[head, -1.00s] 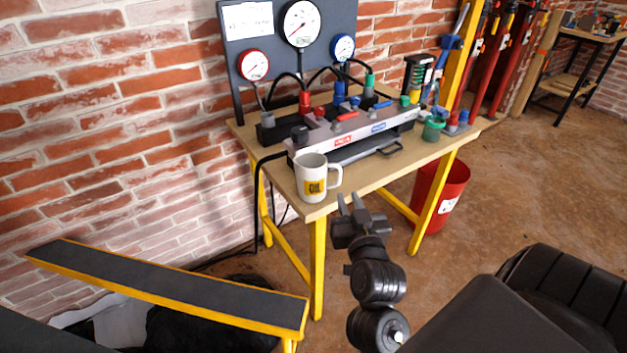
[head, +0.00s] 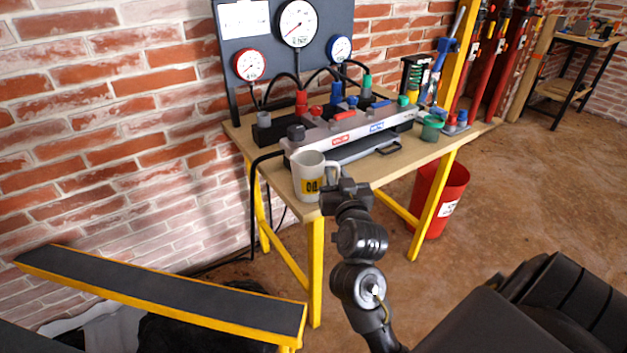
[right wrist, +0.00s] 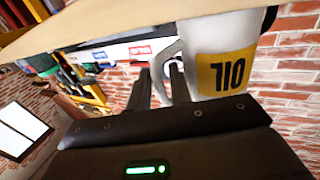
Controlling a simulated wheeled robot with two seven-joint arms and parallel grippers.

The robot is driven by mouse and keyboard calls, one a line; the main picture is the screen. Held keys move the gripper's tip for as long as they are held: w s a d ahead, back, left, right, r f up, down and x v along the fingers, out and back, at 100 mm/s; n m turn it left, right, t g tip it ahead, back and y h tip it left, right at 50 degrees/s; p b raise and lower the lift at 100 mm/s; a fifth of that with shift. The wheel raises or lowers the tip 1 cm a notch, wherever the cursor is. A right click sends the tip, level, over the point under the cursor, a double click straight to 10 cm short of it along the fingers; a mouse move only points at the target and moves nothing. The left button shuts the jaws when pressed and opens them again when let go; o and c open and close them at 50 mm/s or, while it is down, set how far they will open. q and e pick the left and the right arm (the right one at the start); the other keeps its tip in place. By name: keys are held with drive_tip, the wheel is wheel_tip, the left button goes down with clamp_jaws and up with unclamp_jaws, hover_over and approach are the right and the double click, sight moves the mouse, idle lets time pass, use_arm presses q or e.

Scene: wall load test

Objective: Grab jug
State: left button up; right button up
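The jug is a white mug (head: 308,172) with a yellow "OIL" label, standing upright on the near left corner of the wooden table (head: 385,178). Its handle points right in the head view. My right gripper (head: 345,184) is at the handle side, partly covering the mug's lower right. In the right wrist view the picture is upside down, and the mug (right wrist: 220,62) is close. There the two fingers of my right gripper (right wrist: 160,88) are apart, with the handle (right wrist: 163,70) showing between them. I cannot tell whether they touch it. My left gripper is out of view.
A grey manifold block (head: 350,132) with coloured valves and hoses stands just behind the mug, below a gauge panel. A red bin (head: 440,200) stands under the table's right side. A dark, yellow-edged bench (head: 160,295) is at lower left.

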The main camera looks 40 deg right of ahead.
drive_tip(key=shift+x, duration=1)
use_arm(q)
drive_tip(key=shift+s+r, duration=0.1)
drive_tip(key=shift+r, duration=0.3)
use_arm(e)
clamp_jaws()
drive_tip(key=shift+r, duration=0.2)
drive_tip(key=shift+r, duration=0.25)
use_arm(q)
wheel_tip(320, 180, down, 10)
drive_tip(key=p, duration=0.4)
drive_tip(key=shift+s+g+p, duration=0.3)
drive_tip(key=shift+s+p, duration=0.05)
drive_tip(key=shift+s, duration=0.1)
use_arm(e)
wheel_tip(320, 180, up, 9)
